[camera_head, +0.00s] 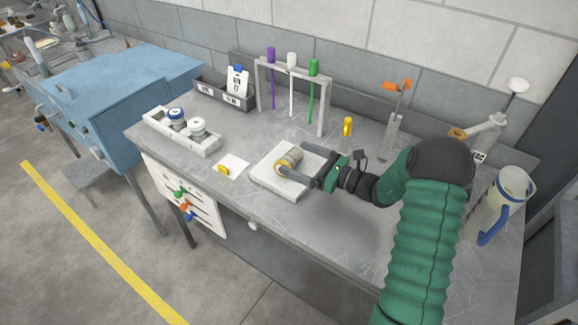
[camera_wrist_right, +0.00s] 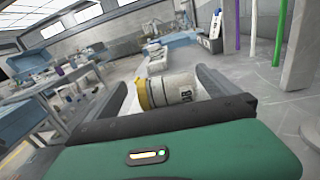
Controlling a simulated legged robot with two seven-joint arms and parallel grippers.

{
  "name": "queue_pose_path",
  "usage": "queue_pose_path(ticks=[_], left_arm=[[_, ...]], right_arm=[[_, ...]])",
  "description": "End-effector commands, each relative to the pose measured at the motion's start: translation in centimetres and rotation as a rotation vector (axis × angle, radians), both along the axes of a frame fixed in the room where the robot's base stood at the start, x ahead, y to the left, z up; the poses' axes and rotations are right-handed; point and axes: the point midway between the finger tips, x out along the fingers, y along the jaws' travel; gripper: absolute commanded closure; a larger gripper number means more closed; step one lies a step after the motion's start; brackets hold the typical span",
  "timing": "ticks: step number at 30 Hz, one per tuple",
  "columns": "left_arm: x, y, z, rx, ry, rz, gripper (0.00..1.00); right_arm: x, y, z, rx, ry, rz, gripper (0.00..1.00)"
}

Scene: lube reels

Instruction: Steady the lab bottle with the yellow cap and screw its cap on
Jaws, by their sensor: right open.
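The lab bottle (camera_head: 291,156) is a pale cylinder on a white pad (camera_head: 271,184). It appears to lie on its side, with a yellow ring at its near left end. I cannot tell whether that ring is the cap. In the wrist view the bottle (camera_wrist_right: 176,89) shows dark lettering. My right gripper (camera_head: 306,162) is open, reaching in from the right with its fingers on either side of the bottle. I cannot tell whether they touch it. A small yellow piece (camera_head: 223,170) lies on a white sheet (camera_head: 236,163) left of the pad. My left gripper is out of view.
A white rack with two jars (camera_head: 197,126) stands at the left. A stand (camera_head: 325,116) with purple, white and green hanging tools is behind the pad. A yellow item (camera_head: 347,128) stands to its right. A jug (camera_head: 497,204) is at the far right. The bench front is clear.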

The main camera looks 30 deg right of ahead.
Motion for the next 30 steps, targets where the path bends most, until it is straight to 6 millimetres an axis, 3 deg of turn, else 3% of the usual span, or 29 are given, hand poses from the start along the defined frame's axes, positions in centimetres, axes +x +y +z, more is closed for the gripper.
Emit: queue_pose_path(ticks=[1, 13, 20, 30], left_arm=[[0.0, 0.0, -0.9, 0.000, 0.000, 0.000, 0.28], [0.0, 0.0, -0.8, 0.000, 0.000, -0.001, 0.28], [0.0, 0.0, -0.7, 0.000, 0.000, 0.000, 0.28], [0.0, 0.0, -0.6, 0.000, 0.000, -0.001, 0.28]], right_arm=[[0.0, 0.0, -0.9, 0.000, 0.000, -0.001, 0.00], [0.1, 0.2, -0.7, -0.003, 0.000, 0.000, 0.00], [2.0, 1.1, -0.7, -0.002, -0.001, 0.001, 0.00], [2.8, 1.4, -0.7, -0.001, -0.001, 0.002, 0.00]])
